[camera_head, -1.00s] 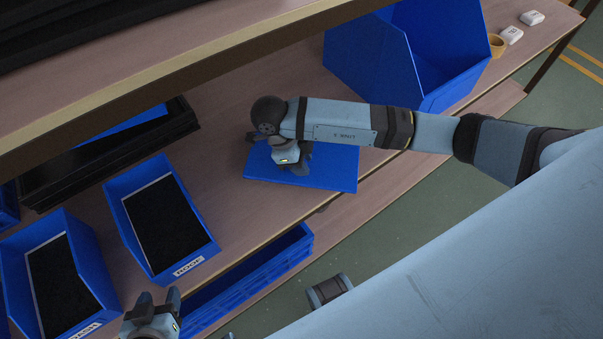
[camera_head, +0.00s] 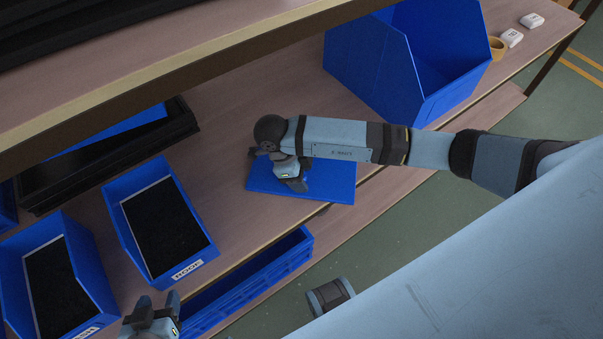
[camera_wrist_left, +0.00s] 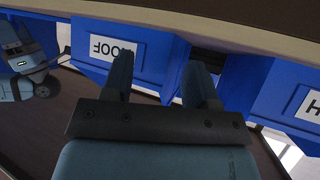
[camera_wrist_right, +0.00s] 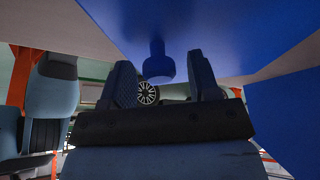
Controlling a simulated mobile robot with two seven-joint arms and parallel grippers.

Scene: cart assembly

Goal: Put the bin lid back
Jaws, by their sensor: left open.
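The flat blue lid (camera_head: 328,184) lies on or just over the wooden shelf near its front edge in the head view. In the right wrist view its underside or top face (camera_wrist_right: 235,35) bears a round blue knob (camera_wrist_right: 158,66). My right gripper (camera_head: 293,184) is over the lid's left half, partly hiding it. Its fingers (camera_wrist_right: 160,80) are apart, with the knob between them and gaps visible on both sides. My left gripper (camera_head: 153,308) is open and empty, in front of the small bins; its fingers (camera_wrist_left: 160,80) also show apart.
A large open blue bin (camera_head: 372,62) stands at the back right. A blue crate (camera_head: 255,275) sits lower, beyond the shelf edge. An upper shelf (camera_head: 215,65) overhangs the back.

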